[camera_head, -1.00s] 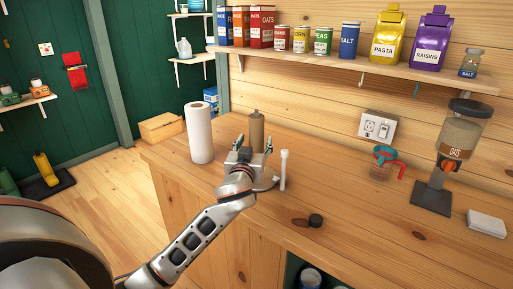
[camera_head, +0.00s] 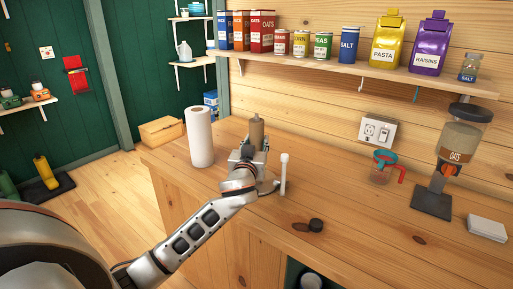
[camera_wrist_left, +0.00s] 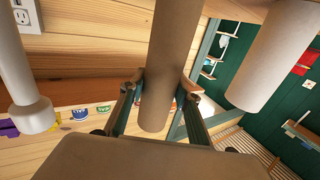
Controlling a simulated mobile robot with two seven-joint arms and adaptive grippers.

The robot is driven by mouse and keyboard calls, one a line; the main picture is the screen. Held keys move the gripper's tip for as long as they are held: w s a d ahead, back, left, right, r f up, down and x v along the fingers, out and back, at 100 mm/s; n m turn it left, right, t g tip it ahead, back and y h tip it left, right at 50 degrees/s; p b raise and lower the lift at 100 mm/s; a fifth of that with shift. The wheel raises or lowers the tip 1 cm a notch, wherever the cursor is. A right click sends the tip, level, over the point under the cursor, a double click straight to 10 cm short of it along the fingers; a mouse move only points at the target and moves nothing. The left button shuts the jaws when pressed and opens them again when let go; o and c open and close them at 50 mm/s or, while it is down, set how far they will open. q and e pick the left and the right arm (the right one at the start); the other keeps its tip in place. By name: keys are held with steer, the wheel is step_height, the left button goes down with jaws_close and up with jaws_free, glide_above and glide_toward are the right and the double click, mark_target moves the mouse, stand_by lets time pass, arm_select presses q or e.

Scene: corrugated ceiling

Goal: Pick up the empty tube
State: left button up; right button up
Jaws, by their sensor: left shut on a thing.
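The empty tube (camera_head: 257,133) is a plain brown cylinder standing upright near the back of the wooden counter. It also shows in the left wrist view (camera_wrist_left: 170,55), running between the two fingers. My left gripper (camera_head: 255,148) is shut on the tube, with a finger against each side of it (camera_wrist_left: 160,85). The wrist and gripper hide the tube's lower part in the head view, so I cannot tell whether its bottom touches the counter. My right gripper is not in view.
A white paper towel roll (camera_head: 200,138) stands left of the tube. A thin white post (camera_head: 284,175) stands close right of my wrist. A shelf (camera_head: 340,68) of packages hangs above.

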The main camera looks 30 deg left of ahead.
arm_select(q)
step_height(320, 180, up, 28)
steer(key=p, duration=0.4)
stand_by(0.3)
steer(key=shift+f, duration=0.1)
stand_by(0.4)
